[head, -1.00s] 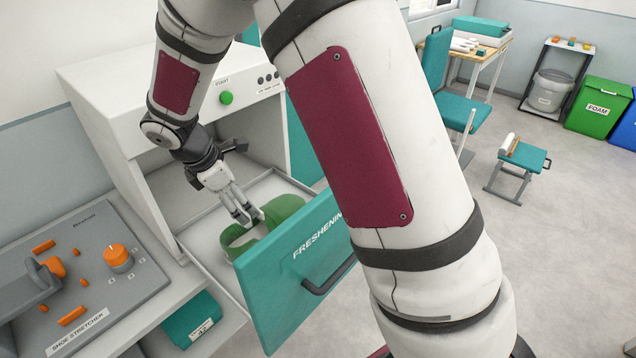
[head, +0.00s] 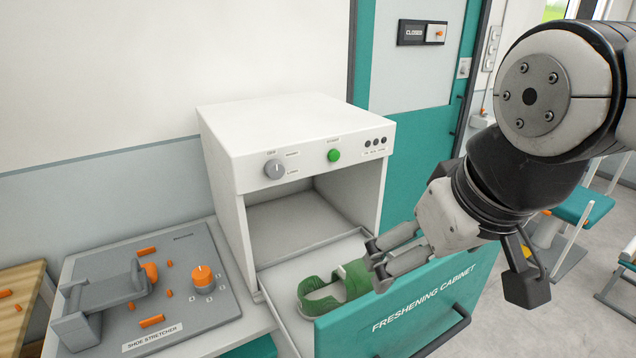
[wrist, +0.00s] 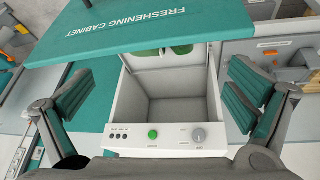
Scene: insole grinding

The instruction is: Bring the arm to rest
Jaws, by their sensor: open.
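My gripper (head: 378,264) is open and empty, in front of the open drawer of the freshening cabinet (head: 290,125) in the head view. In the wrist view my gripper's jaws (wrist: 150,100) stand wide apart, with the cabinet's white box and its green button between them. A green sandal (head: 335,290) lies in the drawer, partly hidden behind my fingers and the teal drawer front (head: 420,305). The sandal's green straps (wrist: 165,50) also show at the drawer in the wrist view.
A grey shoe stretcher (head: 150,300) with orange knobs stands left of the cabinet. A teal door (head: 415,130) with a closed sign is behind it. A teal chair (head: 580,210) stands at the right. Open floor lies right of the drawer.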

